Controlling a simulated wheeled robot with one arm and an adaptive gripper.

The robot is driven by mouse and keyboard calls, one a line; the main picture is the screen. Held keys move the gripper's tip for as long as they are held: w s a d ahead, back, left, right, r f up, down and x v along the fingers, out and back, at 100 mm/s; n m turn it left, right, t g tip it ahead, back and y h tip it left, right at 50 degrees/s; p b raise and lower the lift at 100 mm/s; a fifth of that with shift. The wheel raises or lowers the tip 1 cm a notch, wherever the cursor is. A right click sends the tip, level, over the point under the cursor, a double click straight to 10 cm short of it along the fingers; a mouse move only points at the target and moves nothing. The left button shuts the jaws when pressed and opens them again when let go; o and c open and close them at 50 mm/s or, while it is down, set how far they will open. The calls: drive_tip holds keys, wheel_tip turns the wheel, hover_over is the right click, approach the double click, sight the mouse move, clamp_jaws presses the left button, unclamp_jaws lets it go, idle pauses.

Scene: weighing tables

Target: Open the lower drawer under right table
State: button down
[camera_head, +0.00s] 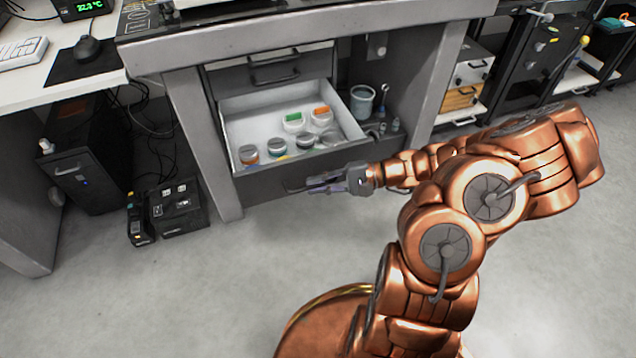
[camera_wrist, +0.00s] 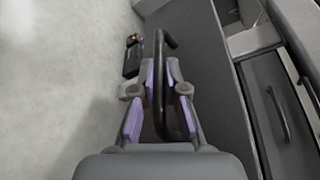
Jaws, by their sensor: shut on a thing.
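The lower drawer stands pulled out under the right table (camera_head: 310,48), its dark front (camera_head: 262,187) facing me. Its white inside (camera_head: 240,106) shows, with several lidded jars in it. My gripper (camera_head: 318,186) is at the drawer front. In the wrist view my gripper (camera_wrist: 162,85) has its purple-padded fingers on both sides of a dark bar handle (camera_wrist: 160,95) and is shut on it. In the head view the handle is mostly hidden by the fingers.
An upper drawer (camera_head: 275,73) with its own handle is shut above. A grey pot (camera_head: 362,100) and small bottles stand right of the open drawer. A black box (camera_head: 178,207) sits on the floor at left. The floor in front (camera_head: 170,290) is clear.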

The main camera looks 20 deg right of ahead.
drive_tip(key=c, duration=1.2)
unclamp_jaws()
drive_tip(key=v, duration=1.2)
